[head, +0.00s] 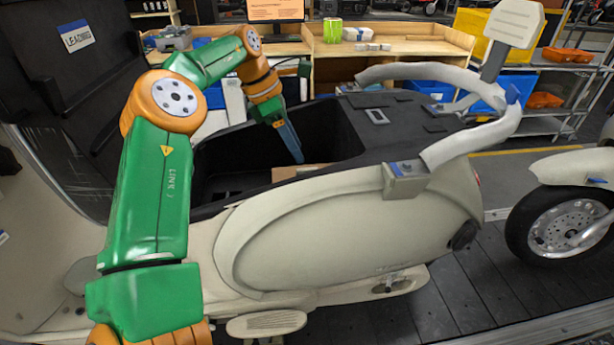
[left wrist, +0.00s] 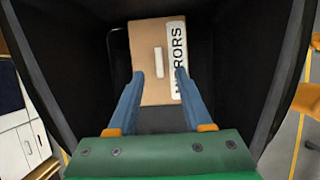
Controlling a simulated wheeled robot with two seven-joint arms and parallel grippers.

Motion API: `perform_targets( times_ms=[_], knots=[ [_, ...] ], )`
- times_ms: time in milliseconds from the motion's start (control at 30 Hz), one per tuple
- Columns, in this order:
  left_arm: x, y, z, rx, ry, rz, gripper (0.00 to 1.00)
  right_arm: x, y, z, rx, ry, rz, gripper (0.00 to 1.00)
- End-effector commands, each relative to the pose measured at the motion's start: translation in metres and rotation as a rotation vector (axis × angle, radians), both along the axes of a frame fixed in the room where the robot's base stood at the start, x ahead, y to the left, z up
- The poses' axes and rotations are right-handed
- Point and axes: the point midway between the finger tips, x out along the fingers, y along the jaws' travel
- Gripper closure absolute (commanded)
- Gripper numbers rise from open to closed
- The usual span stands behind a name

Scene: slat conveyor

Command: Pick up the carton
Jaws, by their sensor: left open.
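The carton (left wrist: 150,45) is a brown cardboard box with a white label reading partly "RRORS" and a white strip on its top. It lies in the dark open compartment of the scooter body, and a bit of the carton (head: 298,172) shows in the head view. My left gripper (left wrist: 160,75) is open over the carton, with one blue finger toward each side of its near end. In the head view my left gripper (head: 297,158) reaches down into the compartment. I cannot tell whether the fingers touch the carton. My right gripper is not in view.
The dark compartment walls (left wrist: 80,50) stand close around the gripper. The cream scooter body (head: 330,235) has grey curved rails (head: 470,140) at the right. A wooden workbench (head: 400,45) stands behind, and another wheel (head: 560,225) is at the far right.

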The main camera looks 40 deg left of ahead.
Motion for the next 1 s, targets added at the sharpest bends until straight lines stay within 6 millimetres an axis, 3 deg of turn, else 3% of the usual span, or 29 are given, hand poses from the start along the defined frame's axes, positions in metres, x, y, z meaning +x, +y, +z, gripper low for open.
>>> perform_targets(
  times_ms=[300, 533, 733, 1000],
  knots=[
    [0.015, -0.012, -0.050, -0.001, 0.004, 0.000, 0.50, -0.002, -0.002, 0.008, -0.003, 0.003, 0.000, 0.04],
    [0.017, -0.012, -0.054, 0.000, 0.000, 0.001, 0.50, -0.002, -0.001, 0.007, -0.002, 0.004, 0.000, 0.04],
    [0.017, -0.012, -0.054, 0.000, 0.000, 0.001, 1.00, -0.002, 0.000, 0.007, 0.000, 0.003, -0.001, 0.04],
    [0.017, -0.012, -0.054, 0.000, 0.000, 0.001, 1.00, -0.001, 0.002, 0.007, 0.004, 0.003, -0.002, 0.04]
  ],
)
